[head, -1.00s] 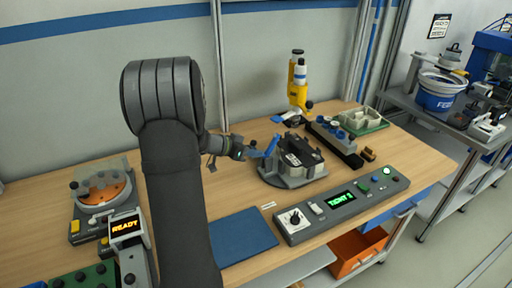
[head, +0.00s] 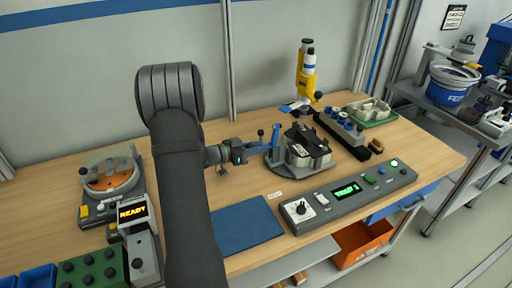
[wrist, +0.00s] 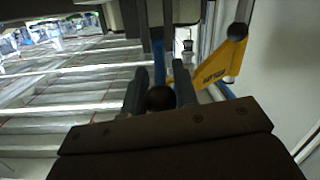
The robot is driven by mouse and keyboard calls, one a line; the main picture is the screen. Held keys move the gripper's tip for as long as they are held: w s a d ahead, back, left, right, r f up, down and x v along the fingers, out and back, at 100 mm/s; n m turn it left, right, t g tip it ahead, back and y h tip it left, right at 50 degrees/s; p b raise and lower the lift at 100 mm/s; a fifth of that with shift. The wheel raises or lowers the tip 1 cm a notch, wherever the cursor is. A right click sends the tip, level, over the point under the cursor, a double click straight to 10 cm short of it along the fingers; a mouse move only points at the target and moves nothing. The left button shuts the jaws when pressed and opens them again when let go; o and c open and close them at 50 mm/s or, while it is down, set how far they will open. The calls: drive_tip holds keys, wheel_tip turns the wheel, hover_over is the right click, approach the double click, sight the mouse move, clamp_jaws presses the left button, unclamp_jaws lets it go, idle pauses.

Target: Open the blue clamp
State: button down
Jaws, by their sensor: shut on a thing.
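My gripper (head: 247,151) is at the left of the clamp, beside the fixture. In the wrist view my gripper (wrist: 160,92) has its two fingers on either side of a dark round knob (wrist: 160,98) and is shut on it. A blue bar (wrist: 158,45) runs up behind the knob. A black and white part (head: 307,146) sits in the fixture. The exact finger contact is too small to see in the head view.
A yellow tool stand (head: 306,80) is behind the fixture, and it shows at right in the wrist view (wrist: 222,62). A control panel (head: 350,196) with a green display stands in front. A blue mat (head: 245,228) lies flat at front left, clear.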

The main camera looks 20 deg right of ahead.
drive_tip(key=c, duration=1.2)
unclamp_jaws()
drive_tip(key=shift+o, duration=0.2)
drive_tip(key=a+r, duration=0.2)
drive_tip(key=a, duration=1.5)
drive_tip(key=shift+s, duration=0.3)
drive_tip(key=shift+r, duration=0.1)
drive_tip(key=d, duration=0.5)
drive_tip(key=d+f, duration=0.1)
drive_tip(key=d, duration=0.5)
drive_tip(key=d+f, duration=0.1)
drive_tip(key=d, duration=0.5)
drive_tip(key=shift+w+f, duration=0.1)
drive_tip(key=shift+w, duration=0.2)
